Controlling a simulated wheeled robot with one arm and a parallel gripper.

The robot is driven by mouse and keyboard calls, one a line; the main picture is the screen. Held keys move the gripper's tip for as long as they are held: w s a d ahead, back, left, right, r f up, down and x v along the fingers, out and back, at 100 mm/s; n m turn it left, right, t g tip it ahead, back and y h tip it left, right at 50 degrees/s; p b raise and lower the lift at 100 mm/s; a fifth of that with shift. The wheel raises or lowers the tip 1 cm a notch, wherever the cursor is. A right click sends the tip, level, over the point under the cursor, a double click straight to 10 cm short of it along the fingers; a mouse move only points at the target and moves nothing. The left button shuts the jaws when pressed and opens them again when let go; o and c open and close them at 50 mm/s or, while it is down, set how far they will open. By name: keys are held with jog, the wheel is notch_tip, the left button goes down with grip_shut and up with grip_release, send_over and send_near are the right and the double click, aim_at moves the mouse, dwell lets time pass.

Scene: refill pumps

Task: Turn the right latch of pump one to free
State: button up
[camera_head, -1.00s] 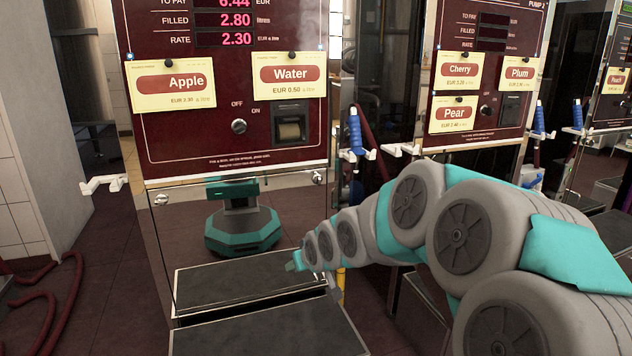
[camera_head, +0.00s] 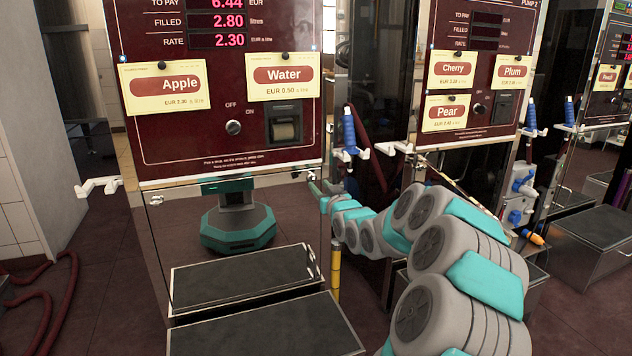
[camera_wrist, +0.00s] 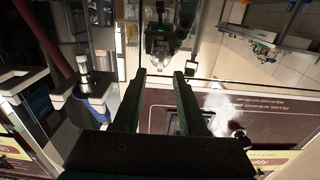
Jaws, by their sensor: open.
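Pump one (camera_head: 225,130) has a maroon panel above a mirror-like lower front (camera_head: 180,250). A small round metal latch (camera_head: 157,200) shows at the left top of that front. The right latch is hidden behind or beside my gripper (camera_head: 317,193), at the front's upper right corner, so its turn cannot be read. In the wrist view my gripper (camera_wrist: 163,75) is open, its two dark fingers apart with nothing clearly held between them. Its fingertips point at the pump's front just below the maroon panel (camera_wrist: 270,110), which appears upside down. Whether they touch the latch cannot be told.
A blue-handled nozzle (camera_head: 350,132) hangs on a white holder right of pump one, close to my arm; it also shows in the wrist view (camera_wrist: 85,90). Pump two (camera_head: 470,90) stands further right. A dark-topped step (camera_head: 265,330) lies before pump one.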

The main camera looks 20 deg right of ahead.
aim_at(314, 180)
jog(key=shift+w, duration=1.85)
grip_shut()
